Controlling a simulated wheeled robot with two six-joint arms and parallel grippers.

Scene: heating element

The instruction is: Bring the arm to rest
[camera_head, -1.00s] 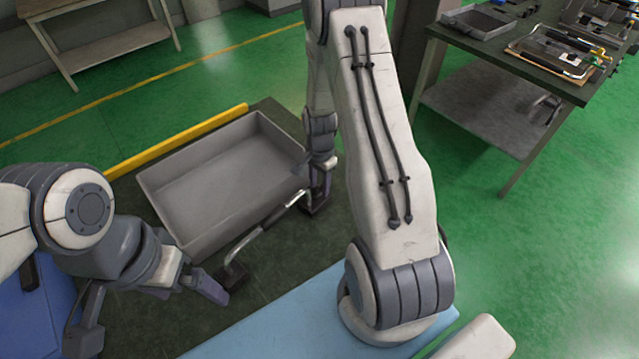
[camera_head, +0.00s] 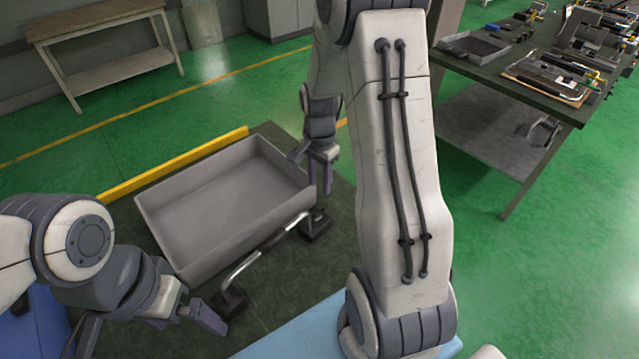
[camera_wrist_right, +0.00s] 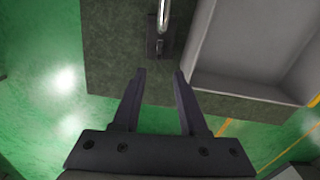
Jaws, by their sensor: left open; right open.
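The heating element (camera_head: 268,246), a bent silver tube with a dark block at each end, lies on the dark tabletop (camera_head: 272,299) along the near side of a grey bin. My right gripper (camera_head: 312,172) is open and empty, above and apart from the element's right end block. In the right wrist view, the open fingers (camera_wrist_right: 161,75) have nothing between them, and the tube (camera_wrist_right: 163,14) with its end block (camera_wrist_right: 158,44) lies beyond them. My left gripper (camera_head: 147,328) is open and empty at the lower left, its near finger beside the left end block.
The grey bin (camera_head: 160,233) is empty. A yellow bar (camera_head: 175,165) runs along its far side. A workbench (camera_head: 470,62) with a tray and assembled parts stands at the right. A wooden table (camera_head: 95,18) is at the back left. Green floor between them is open.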

